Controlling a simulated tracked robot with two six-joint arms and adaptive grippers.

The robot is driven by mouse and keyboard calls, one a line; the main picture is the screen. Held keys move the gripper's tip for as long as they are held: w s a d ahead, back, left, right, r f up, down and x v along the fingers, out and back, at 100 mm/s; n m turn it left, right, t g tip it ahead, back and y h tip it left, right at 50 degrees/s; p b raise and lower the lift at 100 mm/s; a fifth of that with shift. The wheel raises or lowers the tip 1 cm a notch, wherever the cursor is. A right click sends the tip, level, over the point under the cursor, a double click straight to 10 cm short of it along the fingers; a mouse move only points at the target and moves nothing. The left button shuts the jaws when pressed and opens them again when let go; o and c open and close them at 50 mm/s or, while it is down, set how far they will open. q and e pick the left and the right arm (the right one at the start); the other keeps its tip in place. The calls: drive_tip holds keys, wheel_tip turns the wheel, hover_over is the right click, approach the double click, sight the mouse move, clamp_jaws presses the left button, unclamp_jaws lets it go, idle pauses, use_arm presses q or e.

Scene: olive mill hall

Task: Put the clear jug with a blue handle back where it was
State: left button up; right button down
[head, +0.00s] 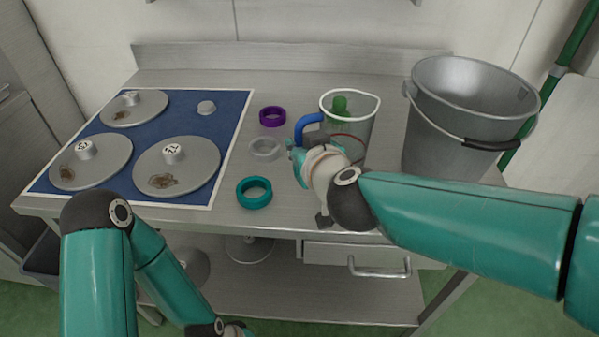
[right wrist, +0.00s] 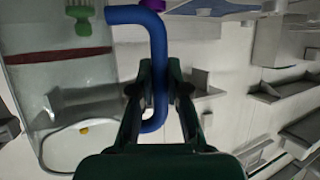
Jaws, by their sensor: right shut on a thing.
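The clear jug (head: 361,131) with a white rim and a blue handle (head: 304,124) is at the right part of the steel table, left of the bucket. Its lower part is hidden behind my right arm, so I cannot tell whether it touches the table. My right gripper (head: 311,144) is shut on the handle. In the right wrist view the fingers (right wrist: 160,88) close around the blue handle (right wrist: 158,55), with the jug (right wrist: 62,78) at the left. A green thing (head: 339,105) shows in or through the jug. My left gripper is below the picture.
A grey bucket (head: 449,128) stands close right of the jug. Purple (head: 272,117), clear (head: 264,149) and teal (head: 254,193) rings lie left of it. A blue mat (head: 186,106) bears several grey discs, three with knobs. Some bare table (head: 290,85) shows behind the rings.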

wheel_tip(320, 180, down, 4)
drive_tip(key=b, duration=0.3)
drive_tip(key=shift+f, duration=0.2)
drive_tip(key=shift+r, duration=0.15)
drive_tip(key=c, duration=1.2)
unclamp_jaws()
drive_tip(key=shift+o, duration=0.2)
drive_tip(key=shift+s, duration=0.1)
drive_tip(key=p+v, duration=0.4)
drive_tip(key=v, duration=0.8)
